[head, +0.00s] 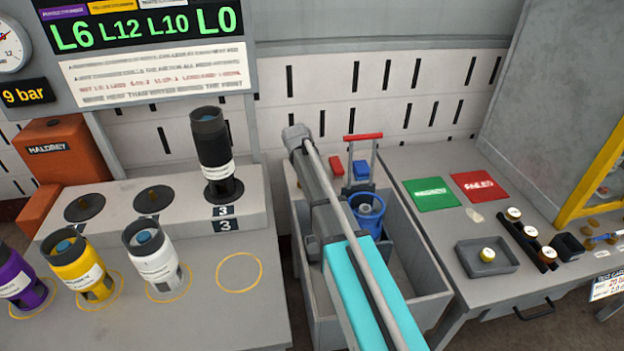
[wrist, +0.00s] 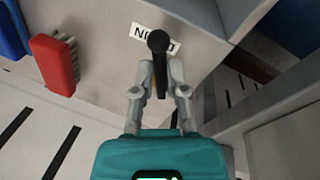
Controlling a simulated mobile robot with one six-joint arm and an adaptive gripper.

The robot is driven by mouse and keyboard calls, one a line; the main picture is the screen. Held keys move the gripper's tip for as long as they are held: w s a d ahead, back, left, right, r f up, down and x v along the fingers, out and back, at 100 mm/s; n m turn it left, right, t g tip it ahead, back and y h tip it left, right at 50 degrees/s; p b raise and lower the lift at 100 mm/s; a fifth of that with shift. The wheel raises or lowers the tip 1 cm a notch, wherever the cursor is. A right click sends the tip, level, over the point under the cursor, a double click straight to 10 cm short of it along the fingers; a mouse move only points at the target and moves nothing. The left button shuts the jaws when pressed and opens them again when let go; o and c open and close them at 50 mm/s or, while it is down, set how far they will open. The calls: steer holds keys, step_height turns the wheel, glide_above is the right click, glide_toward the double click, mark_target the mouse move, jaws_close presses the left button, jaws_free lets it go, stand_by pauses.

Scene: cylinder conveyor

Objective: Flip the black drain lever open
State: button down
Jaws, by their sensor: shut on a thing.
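The black drain lever (wrist: 158,42) shows in the wrist view, with a round knob at the top and a narrow bar below it. My gripper (wrist: 161,82) is shut on the bar, with one grey finger on each side of it. The knob stands out past the fingertips and covers part of a white label (wrist: 144,33) on the grey surface behind. In the head view I cannot make out the lever or the fingertips; my own arm crosses that area.
A red brush (wrist: 55,65) is left of my gripper in the wrist view. In the head view, a blue bucket (head: 368,222) stands in the grey trough (head: 415,262). A black cylinder (head: 212,150) stands on the ledge at left. A grey tray (head: 484,262) lies on the right bench.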

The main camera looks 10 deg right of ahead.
steer(key=m, duration=0.1)
steer(key=a+m, duration=0.1)
steer(key=m, duration=0.3)
steer(key=shift+w+a+g, duration=0.1)
steer(key=shift+a+g, duration=0.3)
steer(key=c, duration=0.7)
jaws_free()
steer(key=shift+f, duration=0.1)
steer(key=shift+o, duration=0.2)
